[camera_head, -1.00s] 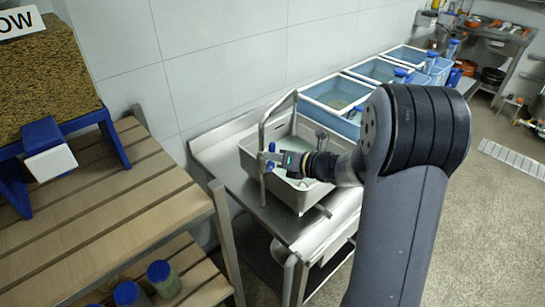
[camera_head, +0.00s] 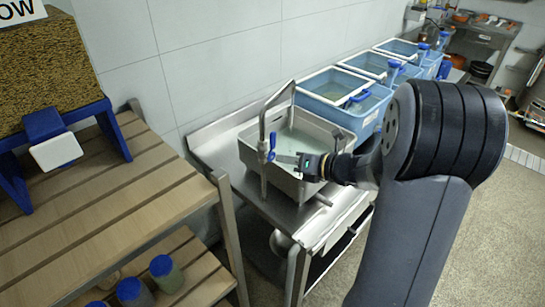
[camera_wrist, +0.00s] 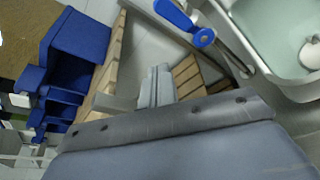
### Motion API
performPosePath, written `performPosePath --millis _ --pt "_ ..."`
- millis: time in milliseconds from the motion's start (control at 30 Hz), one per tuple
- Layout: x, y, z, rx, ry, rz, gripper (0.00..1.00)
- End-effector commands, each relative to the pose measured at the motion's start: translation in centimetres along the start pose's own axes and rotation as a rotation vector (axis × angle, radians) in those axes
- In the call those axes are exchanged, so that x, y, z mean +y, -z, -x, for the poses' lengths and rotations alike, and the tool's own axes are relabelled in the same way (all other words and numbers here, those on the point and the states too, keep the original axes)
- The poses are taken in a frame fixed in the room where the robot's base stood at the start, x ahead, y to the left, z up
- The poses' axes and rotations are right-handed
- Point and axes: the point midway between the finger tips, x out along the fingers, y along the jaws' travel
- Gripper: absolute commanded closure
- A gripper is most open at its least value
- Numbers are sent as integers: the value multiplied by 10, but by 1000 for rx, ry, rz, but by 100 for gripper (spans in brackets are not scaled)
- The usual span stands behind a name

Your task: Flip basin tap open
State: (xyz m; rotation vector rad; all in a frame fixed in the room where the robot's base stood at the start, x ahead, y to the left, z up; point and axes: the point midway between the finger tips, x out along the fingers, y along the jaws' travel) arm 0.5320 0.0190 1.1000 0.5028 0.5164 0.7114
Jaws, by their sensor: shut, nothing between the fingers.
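The basin tap (camera_head: 263,130) is a bent metal pipe at the left corner of the grey basin (camera_head: 246,157). In the wrist view the blue-ended lever (camera_wrist: 203,37) shows at the top, beyond my fingers, beside the basin's rim (camera_wrist: 240,46). My gripper (camera_head: 284,158) is just right of the lever, over the basin's front edge, apparently apart from it. Its fingers (camera_wrist: 153,88) are shut and empty in the wrist view. Pale green water seems to lie in the basin.
A slatted wooden bench (camera_head: 110,200) with a blue stand (camera_head: 65,130) is at the left. Blue-lidded jars (camera_head: 166,272) sit on its lower shelf. Blue tubs (camera_head: 345,112) line the wall behind the basin. Open floor lies at the right.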

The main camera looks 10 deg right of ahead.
Motion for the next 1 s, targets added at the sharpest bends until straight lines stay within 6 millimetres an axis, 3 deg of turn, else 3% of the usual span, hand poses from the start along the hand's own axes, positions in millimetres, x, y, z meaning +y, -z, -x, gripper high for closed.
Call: performPosePath --millis 100,300,1000 --pt "-6 3 17 -2 3 0 100" --pt "-9 5 31 1 1 -1 100" --pt "-6 4 25 3 -2 -1 100"
